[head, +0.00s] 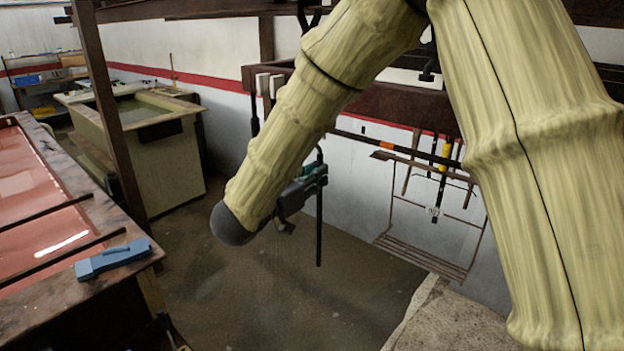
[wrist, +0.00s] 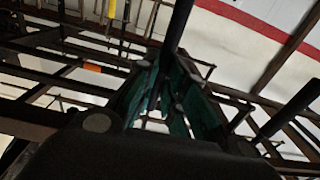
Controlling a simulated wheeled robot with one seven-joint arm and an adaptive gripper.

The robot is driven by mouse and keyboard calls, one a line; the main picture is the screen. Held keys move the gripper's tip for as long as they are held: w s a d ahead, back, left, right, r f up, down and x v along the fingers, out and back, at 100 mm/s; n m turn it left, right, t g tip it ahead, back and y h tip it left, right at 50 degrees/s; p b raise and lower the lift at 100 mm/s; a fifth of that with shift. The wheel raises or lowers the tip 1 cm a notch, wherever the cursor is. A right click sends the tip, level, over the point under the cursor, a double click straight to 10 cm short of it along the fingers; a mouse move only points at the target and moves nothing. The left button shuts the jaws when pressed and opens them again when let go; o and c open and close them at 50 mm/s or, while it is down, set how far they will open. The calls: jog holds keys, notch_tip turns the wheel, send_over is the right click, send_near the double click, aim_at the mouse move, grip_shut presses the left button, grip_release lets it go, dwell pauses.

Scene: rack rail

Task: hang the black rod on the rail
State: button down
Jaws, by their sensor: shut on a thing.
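The black rod (head: 319,235) hangs almost upright from my gripper (head: 312,178) in the head view, with its lower part free above the floor. In the wrist view, the rod (wrist: 178,28) runs up from between the teal fingers of my gripper (wrist: 168,105), which is shut on it. My sleeved arm hides part of the gripper and what lies behind it. A dark bar with an orange band (head: 420,154) runs along the wall to the right of the gripper; I take it as the rail. The rod is apart from it. The orange band also shows in the wrist view (wrist: 92,67).
Several tools, one with a yellow band (head: 445,152), hang by the bar. A thin metal frame (head: 425,258) is below. A brown beam (head: 400,108) runs above. A bench (head: 100,258) with a blue tool (head: 112,257) stands left. The floor between is clear.

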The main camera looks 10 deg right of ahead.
jog(key=f+b+x, duration=0.1)
jog(key=f+x, duration=0.1)
jog(key=x, duration=0.8)
dwell(1.2)
jog(key=shift+f, duration=0.25)
dwell(0.7)
jog(key=c, duration=1.4)
grip_release()
jog(key=shift+s, duration=0.1)
jog(key=v, duration=1.2)
jog(key=shift+d, duration=0.1)
